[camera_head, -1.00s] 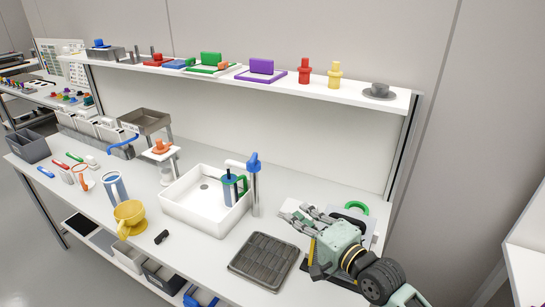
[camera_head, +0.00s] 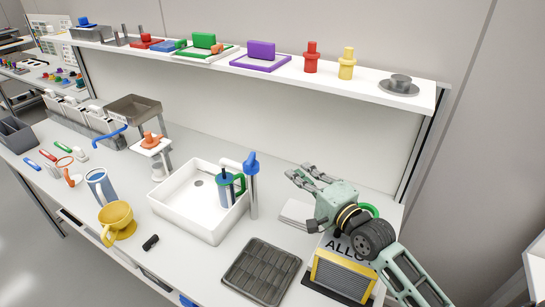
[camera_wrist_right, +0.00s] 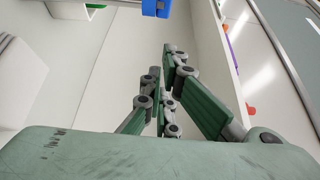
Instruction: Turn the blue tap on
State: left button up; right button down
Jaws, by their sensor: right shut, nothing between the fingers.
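The tap has a grey upright post and spout with a blue handle (camera_head: 251,163) on top. It stands at the right edge of the white sink (camera_head: 190,222). My right gripper (camera_head: 298,173) is shut and empty, to the right of the blue handle and apart from it. Its fingers point left toward the tap. In the right wrist view the blue handle (camera_wrist_right: 156,8) shows at the top edge, beyond the fingertips (camera_wrist_right: 161,62). My left gripper is not in view.
A blue-and-green mug (camera_head: 227,190) stands in the sink beside the tap post. A dark ribbed tray (camera_head: 262,272) lies in front. A boxed item marked "ALLO" (camera_head: 343,275) is below my right arm. The shelf (camera_head: 290,75) with coloured parts runs above and behind.

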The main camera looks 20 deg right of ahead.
aim_at(251, 160)
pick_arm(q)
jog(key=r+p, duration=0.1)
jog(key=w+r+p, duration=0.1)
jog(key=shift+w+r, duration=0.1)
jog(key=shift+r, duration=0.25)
pick_arm(e)
jog(key=w+a, duration=0.4)
jog(key=w, duration=0.5)
jog(key=shift+a, duration=0.15)
jog(key=shift+w+f, duration=0.1)
jog(key=shift+w, duration=0.05)
pick_arm(q)
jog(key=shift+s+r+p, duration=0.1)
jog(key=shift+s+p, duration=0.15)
jog(key=shift+p, duration=0.05)
pick_arm(e)
jog(key=w, duration=0.3)
jog(key=shift+a, duration=0.3)
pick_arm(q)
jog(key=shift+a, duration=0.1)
pick_arm(e)
jog(key=shift+s, duration=0.15)
